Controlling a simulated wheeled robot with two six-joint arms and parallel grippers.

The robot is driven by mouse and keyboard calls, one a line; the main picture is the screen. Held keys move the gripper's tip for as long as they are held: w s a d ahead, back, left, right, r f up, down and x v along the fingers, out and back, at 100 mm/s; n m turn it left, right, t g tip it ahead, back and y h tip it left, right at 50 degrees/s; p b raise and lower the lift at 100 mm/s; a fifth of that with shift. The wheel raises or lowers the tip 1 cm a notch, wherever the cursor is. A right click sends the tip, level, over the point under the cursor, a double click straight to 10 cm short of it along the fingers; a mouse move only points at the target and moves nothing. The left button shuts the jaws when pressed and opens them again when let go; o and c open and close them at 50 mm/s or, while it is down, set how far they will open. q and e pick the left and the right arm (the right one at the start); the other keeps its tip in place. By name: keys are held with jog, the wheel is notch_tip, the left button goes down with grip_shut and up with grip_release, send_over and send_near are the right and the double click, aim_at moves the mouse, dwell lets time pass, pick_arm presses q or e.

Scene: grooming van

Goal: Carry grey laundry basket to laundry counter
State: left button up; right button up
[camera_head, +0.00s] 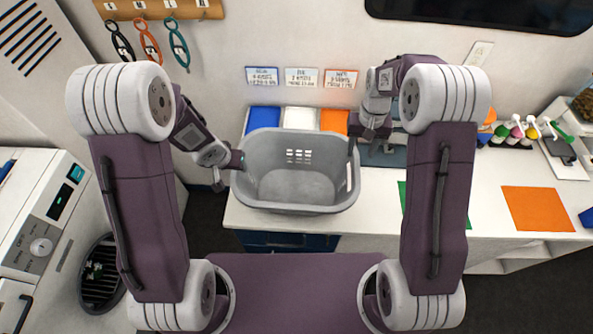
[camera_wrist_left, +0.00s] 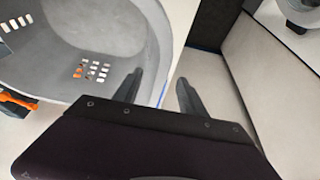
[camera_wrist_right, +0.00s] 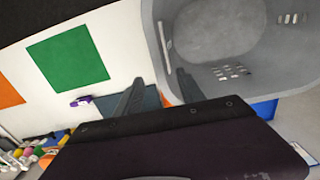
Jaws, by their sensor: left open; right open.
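The grey laundry basket (camera_head: 295,200) stands empty and upright on the white counter (camera_head: 255,221), near its left end. My left gripper (camera_head: 240,160) is at the basket's left rim. In the left wrist view its open fingers (camera_wrist_left: 158,92) stand one on each side of the basket wall (camera_wrist_left: 150,50). My right gripper (camera_head: 355,145) is at the basket's right rim. In the right wrist view its open fingers (camera_wrist_right: 160,92) also straddle the wall, with the basket (camera_wrist_right: 205,35) to the right. I cannot tell whether any finger touches the basket.
Blue (camera_head: 263,119), white (camera_head: 299,117) and orange (camera_head: 334,120) bins stand behind the basket. A green mat (camera_head: 402,194) and an orange mat (camera_head: 537,208) lie to the right, with bare counter between. A washing machine (camera_head: 45,215) stands at the left. Leashes (camera_head: 150,48) hang above.

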aim_at(238, 173)
pick_arm(q)
jog(key=shift+s+r, duration=0.35)
jog(key=shift+s, duration=0.4)
pick_arm(e)
jog(key=shift+s+r, duration=0.4)
jog(key=shift+s, duration=0.35)
pick_arm(q)
jog(key=shift+w+f, duration=0.75)
jog(key=shift+f, duration=0.1)
pick_arm(e)
jog(key=shift+w+f, duration=0.25)
jog(key=shift+f, duration=0.25)
jog(key=shift+w+f, duration=0.2)
jog(key=shift+f, duration=0.25)
pick_arm(q)
jog(key=x, duration=0.7)
jog(key=shift+w+f, duration=0.15)
jog(key=shift+f, duration=0.1)
pick_arm(e)
notch_tip(238, 173, down, 8)
jog(key=shift+r, duration=0.2)
jog(key=shift+s, duration=0.1)
